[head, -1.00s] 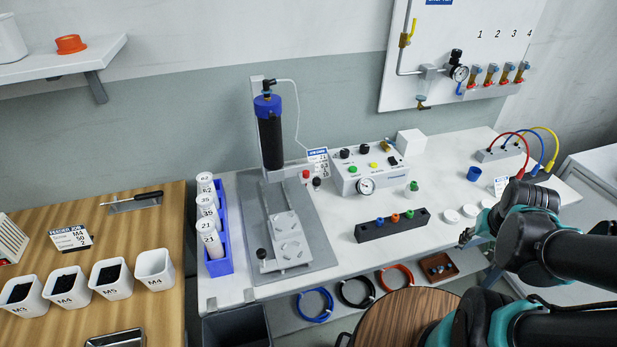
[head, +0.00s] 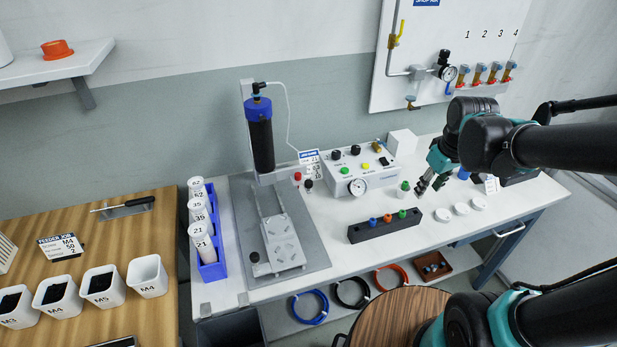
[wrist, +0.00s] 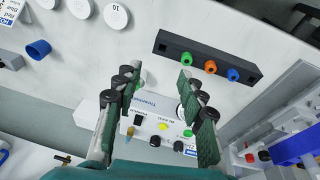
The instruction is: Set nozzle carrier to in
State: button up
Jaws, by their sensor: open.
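The dispensing stand (head: 235,205) has a grey plate with a light slide (head: 284,243) under a black, blue-capped syringe (head: 261,140). A black knob (head: 254,257) sits at its front left. A black block (head: 360,234) holds blue, orange and green nozzles. I cannot tell which part is the nozzle carrier.
The control box (head: 350,178) stands behind the black block, with a white cube (head: 402,142) behind it. A blue rack (head: 210,262) with white tubes is left of the stand. White discs (head: 461,209) lie right of the block.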

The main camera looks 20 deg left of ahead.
jog(key=w+a+r+n, duration=0.1)
jog(key=a+r+n, duration=0.4)
jog(key=a, duration=0.4)
notch_tip(320, 180, up, 12)
jog(key=n+g+h, duration=0.1)
jog(key=n+g, duration=0.2)
jog(key=n, duration=0.9)
send_over(309, 181)
notch_tip(309, 181, down, 18)
jog(key=shift+r, duration=0.2)
jog(key=shift+c, duration=0.3)
grip_shut()
